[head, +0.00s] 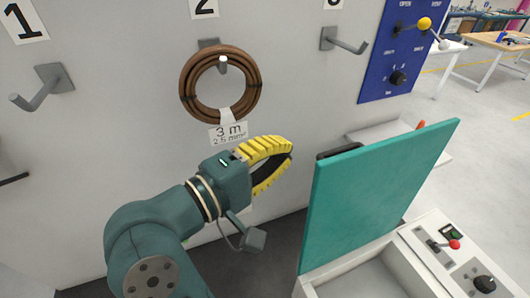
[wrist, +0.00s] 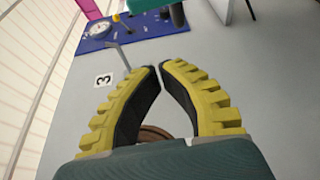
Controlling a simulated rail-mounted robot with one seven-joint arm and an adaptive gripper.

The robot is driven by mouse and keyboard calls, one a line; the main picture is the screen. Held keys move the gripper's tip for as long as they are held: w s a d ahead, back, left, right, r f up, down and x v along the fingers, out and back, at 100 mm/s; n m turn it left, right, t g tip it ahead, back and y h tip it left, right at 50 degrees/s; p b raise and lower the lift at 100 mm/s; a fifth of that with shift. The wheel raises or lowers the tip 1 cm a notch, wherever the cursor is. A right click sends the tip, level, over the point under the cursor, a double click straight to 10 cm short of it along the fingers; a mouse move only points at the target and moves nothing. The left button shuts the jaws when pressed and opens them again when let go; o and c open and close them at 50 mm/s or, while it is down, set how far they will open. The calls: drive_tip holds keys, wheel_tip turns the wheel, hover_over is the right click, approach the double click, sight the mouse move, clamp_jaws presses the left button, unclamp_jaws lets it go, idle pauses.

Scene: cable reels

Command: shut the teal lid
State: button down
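The teal lid (head: 375,195) stands raised and tilted on the right in the head view, above an open pale box (head: 365,280). Its broad face is toward the camera. My gripper (head: 290,156) is to the left of the lid's upper left edge, apart from it, with its yellow ribbed fingers pointing right. In the wrist view the fingertips (wrist: 159,66) come together with almost no gap, and nothing is held between them. A teal piece (wrist: 148,5) shows at the top of the wrist view; I cannot tell for sure that it is the lid.
A brown cable coil (head: 187,88) hangs on hook 2 behind my gripper. Empty hooks (head: 45,86) and (head: 345,42) stick out from the wall. A blue switch panel (head: 392,55) is at upper right. A control box with a red-knobbed lever (head: 453,245) adjoins the pale box.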

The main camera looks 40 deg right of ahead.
drive_tip(key=s+d, duration=0.1)
drive_tip(key=s, duration=0.1)
drive_tip(key=s+d+p, duration=0.1)
drive_tip(key=s, duration=0.1)
drive_tip(key=shift+d+r+p, duration=0.1)
drive_tip(key=shift+d+p, duration=0.05)
drive_tip(key=shift+p, duration=0.15)
